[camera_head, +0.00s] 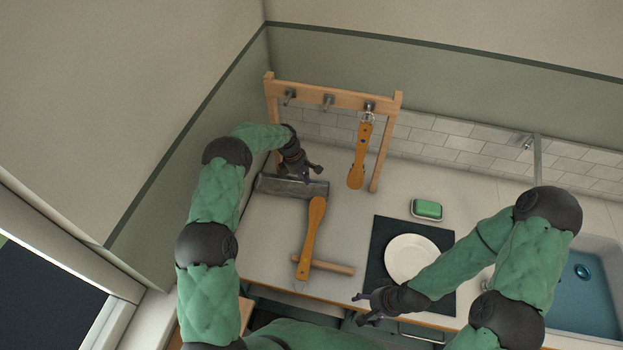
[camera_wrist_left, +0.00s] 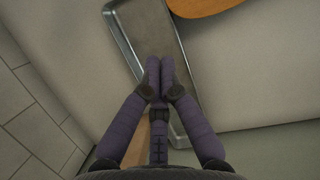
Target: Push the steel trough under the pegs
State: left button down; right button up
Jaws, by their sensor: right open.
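The steel trough (camera_head: 290,187) is a long shallow grey tray on the counter, in front of the wooden rack's left part. It also shows in the left wrist view (camera_wrist_left: 146,32), slanting across the picture. Three pegs (camera_head: 328,101) stick out of the rack's top bar. Contact cannot be told. My right gripper (camera_head: 362,304) is open and empty near the counter's front edge.
Another orange wooden handle (camera_head: 311,230) lies in front of the trough, near a wooden stick (camera_head: 330,265). A white plate (camera_head: 410,256) on a dark mat (camera_head: 382,228), a green sponge in a dish (camera_head: 427,209) and a sink (camera_head: 585,290) are to the right.

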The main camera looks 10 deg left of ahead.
aim_at(325, 197)
pick_arm(q)
jog(key=x, duration=0.8)
jog(key=shift+f, duration=0.1)
jog(key=d, duration=0.3)
jog(key=shift+w+f, duration=0.1)
jog(key=shift+w, duration=0.2)
jog(key=shift+d, duration=0.5)
jog(key=shift+d, duration=0.15)
